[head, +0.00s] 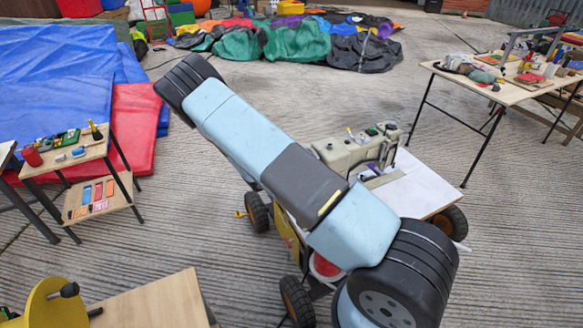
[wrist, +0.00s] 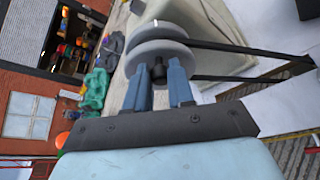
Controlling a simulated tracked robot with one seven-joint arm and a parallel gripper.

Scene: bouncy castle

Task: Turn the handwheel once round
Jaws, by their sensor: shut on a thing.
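The handwheel (wrist: 160,31) shows in the wrist view as two pale grey discs with a groove between them, with a dark belt running off to the right. A short dark knob sticks out towards me at its lower middle. My gripper (wrist: 158,72) has its two blue fingers on either side of this knob, closed on it. In the head view a cream sewing machine (head: 347,153) stands on a cart with a white top, beyond my arm. The handwheel and my gripper are hidden behind my arm there.
A small wooden stand (head: 70,160) with tools is at the left, by red and blue mats. A work table (head: 500,92) with clutter stands at the right. Heaped coloured fabric (head: 290,42) lies at the back. Concrete floor between them is open.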

